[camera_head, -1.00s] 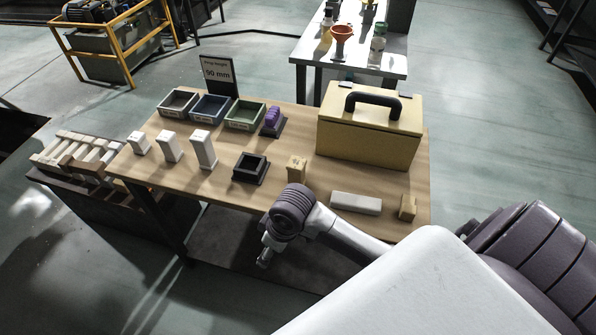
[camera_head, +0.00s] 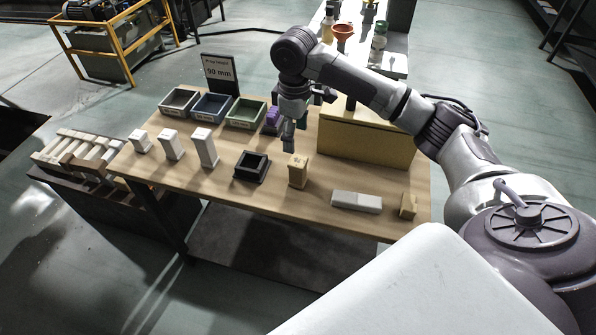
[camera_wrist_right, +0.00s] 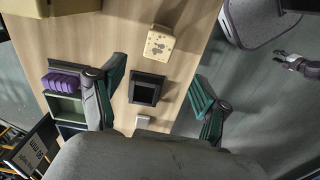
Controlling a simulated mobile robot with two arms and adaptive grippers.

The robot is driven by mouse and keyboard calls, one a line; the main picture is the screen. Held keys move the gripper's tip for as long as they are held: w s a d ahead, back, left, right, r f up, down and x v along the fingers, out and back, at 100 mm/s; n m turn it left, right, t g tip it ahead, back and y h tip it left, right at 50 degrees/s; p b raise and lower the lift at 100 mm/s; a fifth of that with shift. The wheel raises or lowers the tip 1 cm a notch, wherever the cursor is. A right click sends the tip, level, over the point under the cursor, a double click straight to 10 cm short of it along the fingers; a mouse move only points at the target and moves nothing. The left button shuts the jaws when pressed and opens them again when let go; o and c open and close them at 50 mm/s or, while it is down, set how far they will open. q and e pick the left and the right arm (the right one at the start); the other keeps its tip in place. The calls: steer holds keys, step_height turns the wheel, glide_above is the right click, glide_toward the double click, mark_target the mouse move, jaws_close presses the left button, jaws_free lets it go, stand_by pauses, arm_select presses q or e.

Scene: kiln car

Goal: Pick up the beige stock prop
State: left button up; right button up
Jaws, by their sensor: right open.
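The beige stock prop (camera_head: 298,172) stands upright on the wooden table, right of the dark square tray (camera_head: 251,167). In the right wrist view its spotted top (camera_wrist_right: 158,43) shows above the dark tray. My right gripper (camera_head: 290,138) points down over the table, just behind and above the prop in the head view. In the wrist view the right gripper (camera_wrist_right: 158,80) has its fingers wide apart with nothing held; the prop lies ahead of the fingertips. My left gripper (camera_wrist_right: 288,62) appears small at the right of the wrist view; its jaws are too small to judge.
Several white props (camera_head: 205,150) stand at left, with bins (camera_head: 245,116) behind. A purple item (camera_head: 271,118) is close to the right gripper. A pale slab (camera_head: 357,202) and small beige block (camera_head: 408,206) lie at front right.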

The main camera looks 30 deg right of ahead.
mark_target(297, 160)
steer(key=shift+d, duration=0.3)
step_height(297, 160, down, 8)
steer(key=shift+r, duration=0.15)
steer(key=shift+s+f+p, duration=0.15)
steer(key=shift+f+p, duration=0.45)
steer(key=shift+f, duration=2.15)
steer(key=c, duration=1.3)
steer(key=shift+r, duration=0.1)
